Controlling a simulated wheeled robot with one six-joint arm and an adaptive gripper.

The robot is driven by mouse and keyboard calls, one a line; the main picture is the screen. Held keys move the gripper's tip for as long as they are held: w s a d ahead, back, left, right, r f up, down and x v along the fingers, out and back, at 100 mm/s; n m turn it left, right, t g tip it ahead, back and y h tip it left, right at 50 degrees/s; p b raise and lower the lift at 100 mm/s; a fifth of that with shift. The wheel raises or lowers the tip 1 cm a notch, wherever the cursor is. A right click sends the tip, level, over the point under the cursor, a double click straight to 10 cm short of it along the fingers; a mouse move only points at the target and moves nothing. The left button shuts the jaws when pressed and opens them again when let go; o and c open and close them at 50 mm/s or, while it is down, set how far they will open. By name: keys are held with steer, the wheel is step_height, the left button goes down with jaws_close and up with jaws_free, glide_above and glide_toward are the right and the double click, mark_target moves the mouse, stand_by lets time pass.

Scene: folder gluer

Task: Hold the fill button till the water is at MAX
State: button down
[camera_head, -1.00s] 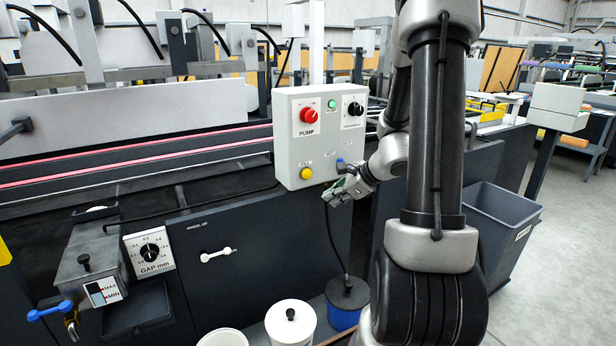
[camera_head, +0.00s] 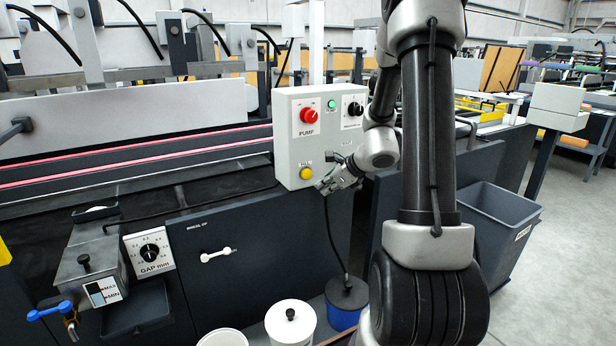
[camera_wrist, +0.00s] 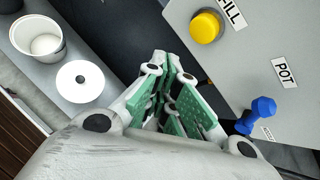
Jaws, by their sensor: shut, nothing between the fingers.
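The yellow fill button (camera_head: 306,173) is at the lower left of the grey control box (camera_head: 290,130). In the wrist view the button (camera_wrist: 206,27) is at the top, beside a label reading "FILL". My gripper (camera_head: 325,188) is shut and empty, just below and right of the button in the head view. In the wrist view my fingertips (camera_wrist: 168,68) are below and left of the button, apart from it. The MAX/MIN gauge (camera_head: 104,291) is on the small tank (camera_head: 90,255) at lower left; its water level is too small to read.
The box also carries a red PUMP knob (camera_head: 309,115), a green light (camera_head: 332,104) and a black selector (camera_head: 355,109). A blue handle (camera_wrist: 258,113) by the POT label is right of my fingers. A blue pot (camera_head: 346,300) and white buckets (camera_head: 290,322) stand below.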

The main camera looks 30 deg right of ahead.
steer(key=shift+w, duration=2)
steer(key=shift+w, duration=0.1)
steer(key=shift+w, duration=0.35)
steer(key=shift+w+a, duration=0.1)
steer(key=shift+w, duration=0.4)
stand_by(0.4)
steer(key=shift+s, duration=0.15)
stand_by(2.1)
steer(key=shift+s, duration=0.8)
steer(key=shift+s, duration=2.5)
